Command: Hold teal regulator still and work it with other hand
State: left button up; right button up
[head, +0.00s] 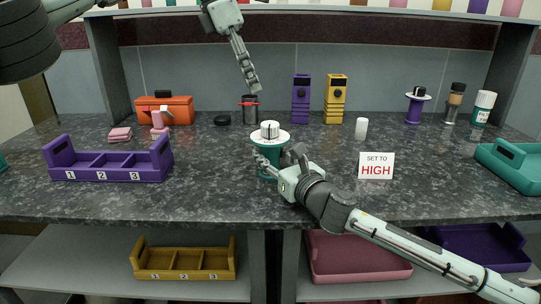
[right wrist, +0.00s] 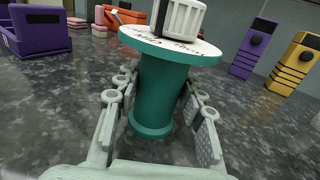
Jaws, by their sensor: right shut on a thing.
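The teal regulator (head: 270,169) stands upright near the middle of the counter, with a white dial plate and a ridged white knob (head: 269,130) on top. It also shows in the right wrist view (right wrist: 160,90), where the plate's lettering is too slanted to read. My right gripper (head: 264,162) is shut on its teal body, below the plate, one finger on each side. My left gripper (head: 250,78) hangs in the air above and behind the regulator, fingers downward, apart from the knob; I see it edge-on. A white sign (head: 376,166) reads "SET TO HIGH" to the right.
A purple numbered tray (head: 110,174) stands left and a teal tray (head: 510,165) right. Behind are an orange toolbox (head: 164,109), a dark canister (head: 250,110), purple (head: 301,98) and yellow (head: 336,98) devices, and a small white cylinder (head: 361,128). An upper shelf edge runs above.

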aim_at(269, 123)
pick_arm(q)
jog(key=shift+o, duration=0.5)
